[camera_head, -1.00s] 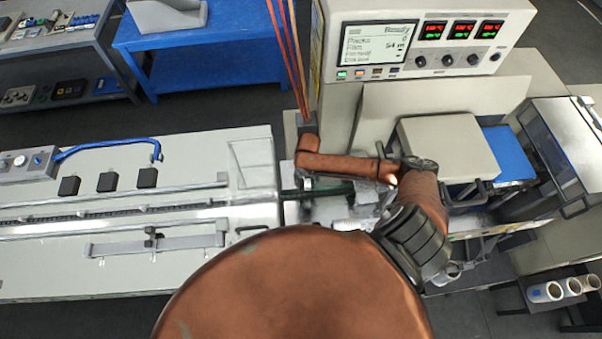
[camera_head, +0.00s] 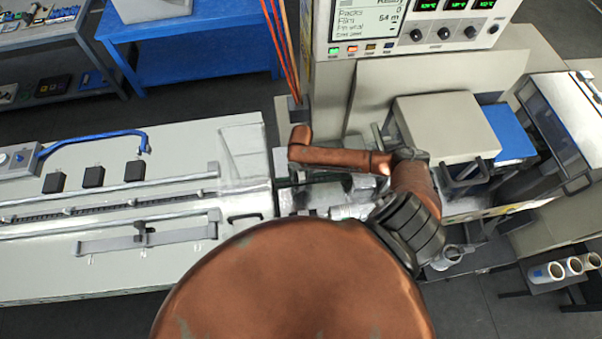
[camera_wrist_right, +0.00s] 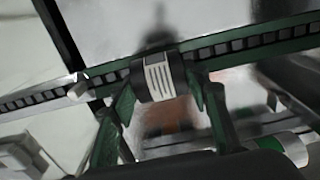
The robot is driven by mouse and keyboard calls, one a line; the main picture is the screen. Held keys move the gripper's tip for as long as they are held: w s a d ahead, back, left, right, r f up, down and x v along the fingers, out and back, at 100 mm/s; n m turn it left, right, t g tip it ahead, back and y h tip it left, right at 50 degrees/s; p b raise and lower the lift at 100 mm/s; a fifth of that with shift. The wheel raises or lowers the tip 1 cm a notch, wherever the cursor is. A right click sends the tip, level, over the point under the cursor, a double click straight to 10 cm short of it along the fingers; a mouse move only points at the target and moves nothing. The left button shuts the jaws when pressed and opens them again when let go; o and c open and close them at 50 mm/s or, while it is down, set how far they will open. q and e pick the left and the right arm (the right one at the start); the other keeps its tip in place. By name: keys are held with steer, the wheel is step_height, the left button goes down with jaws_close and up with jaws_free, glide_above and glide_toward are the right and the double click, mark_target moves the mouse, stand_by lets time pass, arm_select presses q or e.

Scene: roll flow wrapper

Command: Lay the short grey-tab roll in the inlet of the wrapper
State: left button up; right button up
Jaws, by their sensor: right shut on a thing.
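My right gripper (camera_wrist_right: 162,86) shows in the right wrist view with its two dark green fingers closed around a short dark roll (camera_wrist_right: 158,78). The roll has a pale grey striped tab. It lies over or just in front of the green chain track (camera_wrist_right: 232,46); I cannot tell whether it touches it. In the head view my right arm reaches over the inlet end of the wrapper, and its copper links largely hide the gripper. The roll cannot be made out there. The wrapper's housing (camera_head: 430,85) stands behind the arm. My left gripper is out of view.
A long pale infeed bed (camera_head: 70,250) with rails runs off to the left. A pale box-shaped cover (camera_head: 447,125) stands right of my arm. White film rolls (camera_head: 546,272) sit on a low stand at the right. A blue table (camera_head: 190,55) is behind.

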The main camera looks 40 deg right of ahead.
steer(key=o, duration=0.8)
steer(key=shift+o, duration=0.8)
steer(key=o, duration=0.4)
steer(key=shift+c, duration=0.2)
steer(key=shift+r, duration=0.15)
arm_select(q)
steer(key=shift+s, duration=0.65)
arm_select(e)
step_height(320, 180, up, 12)
steer(key=shift+s+f, duration=0.1)
steer(key=shift+f, duration=0.1)
